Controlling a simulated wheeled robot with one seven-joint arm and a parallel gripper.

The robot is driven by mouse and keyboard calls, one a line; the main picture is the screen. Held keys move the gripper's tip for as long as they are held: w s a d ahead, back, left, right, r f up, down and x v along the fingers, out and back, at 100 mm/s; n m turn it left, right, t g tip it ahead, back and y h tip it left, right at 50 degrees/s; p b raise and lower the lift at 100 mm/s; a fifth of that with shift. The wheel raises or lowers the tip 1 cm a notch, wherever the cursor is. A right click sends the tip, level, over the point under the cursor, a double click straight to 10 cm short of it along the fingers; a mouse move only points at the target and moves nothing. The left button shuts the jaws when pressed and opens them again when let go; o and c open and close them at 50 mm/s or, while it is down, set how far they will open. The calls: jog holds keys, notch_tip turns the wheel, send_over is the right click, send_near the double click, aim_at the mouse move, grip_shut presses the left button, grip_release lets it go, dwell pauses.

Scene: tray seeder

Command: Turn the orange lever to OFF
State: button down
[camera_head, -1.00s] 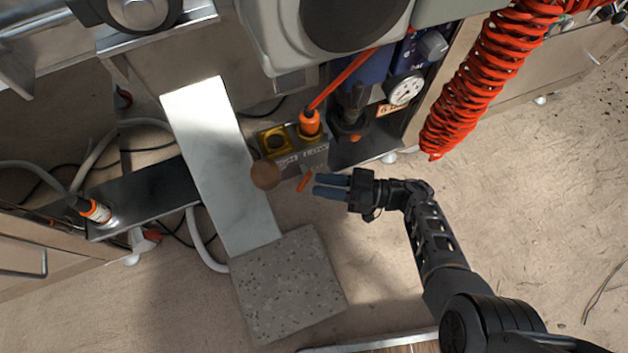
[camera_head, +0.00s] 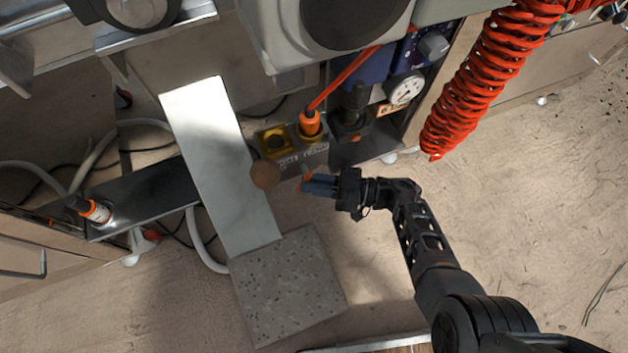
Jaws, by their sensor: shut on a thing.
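The orange lever (camera_head: 299,186) is small and sits at the front of a grey block below two brass fittings (camera_head: 277,142). Only a small part of it shows, at the tips of my gripper. My gripper (camera_head: 305,186) comes in from the right, its blue fingers together and shut on the lever. The fingers hide most of the lever. The lettering on the block is too small to read, so I cannot tell which mark the lever points to.
A brown ball knob (camera_head: 265,174) stands just left of the lever. An orange plug with a red hose (camera_head: 310,122) rises behind it. A pressure gauge (camera_head: 405,89) and a red coiled hose (camera_head: 480,80) are at upper right. A speckled slab (camera_head: 288,285) lies below.

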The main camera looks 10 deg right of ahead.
jog(key=shift+r, duration=0.1)
jog(key=n+h+p, duration=0.1)
jog(key=h+p, duration=0.1)
jog(key=p, duration=0.1)
jog(key=d+n+h+p, duration=0.1)
jog(key=p, duration=0.2)
jog(key=shift+w+r+g+h+p, duration=0.1)
jog(key=shift+r+g+h+p, duration=0.1)
jog(key=shift+g+h+p, duration=0.15)
jog(key=c, duration=1.4)
grip_release()
